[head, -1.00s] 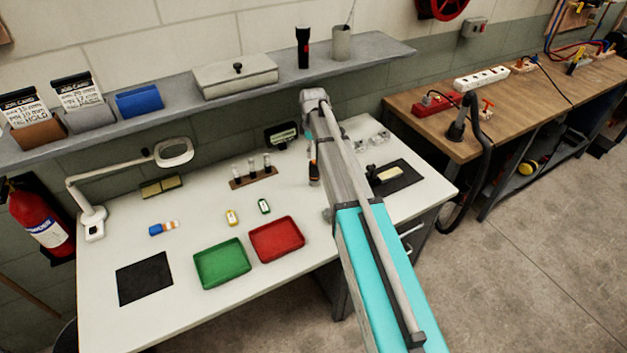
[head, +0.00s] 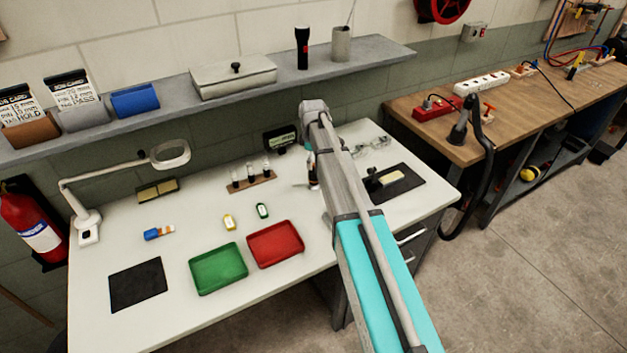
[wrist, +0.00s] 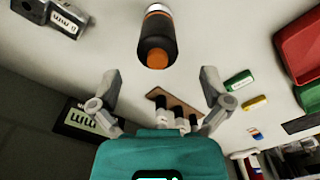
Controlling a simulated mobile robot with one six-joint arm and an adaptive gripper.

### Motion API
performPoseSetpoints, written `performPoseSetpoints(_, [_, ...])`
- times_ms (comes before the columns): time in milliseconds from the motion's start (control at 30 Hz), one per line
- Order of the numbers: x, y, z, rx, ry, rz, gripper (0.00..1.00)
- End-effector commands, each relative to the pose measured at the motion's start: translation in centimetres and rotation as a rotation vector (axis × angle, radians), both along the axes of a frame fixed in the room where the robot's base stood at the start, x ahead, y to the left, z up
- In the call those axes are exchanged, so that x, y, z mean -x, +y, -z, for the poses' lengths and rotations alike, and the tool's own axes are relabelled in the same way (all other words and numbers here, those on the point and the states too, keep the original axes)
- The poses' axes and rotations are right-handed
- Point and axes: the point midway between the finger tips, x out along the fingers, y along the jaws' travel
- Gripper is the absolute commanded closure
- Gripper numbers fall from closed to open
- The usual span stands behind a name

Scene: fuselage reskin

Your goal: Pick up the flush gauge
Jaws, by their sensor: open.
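I cannot tell for sure which object is the flush gauge. A grey block with a dark-marked white label (wrist: 52,18) lies at the upper left of the wrist view. A dark cylinder with an orange end (wrist: 157,42) is ahead of the fingertips there; it also shows beside my arm in the head view (head: 313,177). A small dark device with a knob (head: 373,182) is on the black mat (head: 405,184) at the right. My gripper (wrist: 160,78) is open, with nothing between its fingers. In the head view my arm hides most of it.
A dark display (head: 281,138) stands at the table's back, near a wooden rack of small pieces (head: 250,180). Green (head: 218,268) and red (head: 275,244) trays lie at the front. A shelf (head: 215,92) overhangs the back.

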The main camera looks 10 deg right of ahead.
Motion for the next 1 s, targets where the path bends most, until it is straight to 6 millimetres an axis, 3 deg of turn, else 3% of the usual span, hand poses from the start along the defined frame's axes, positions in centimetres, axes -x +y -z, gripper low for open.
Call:
performPoseSetpoints(700, [0.0,-0.4,4.7,0.000,0.000,-0.001,0.02])
performPoseSetpoints(1000, [0.0,-0.4,5.2,0.000,0.000,-0.001,0.02])
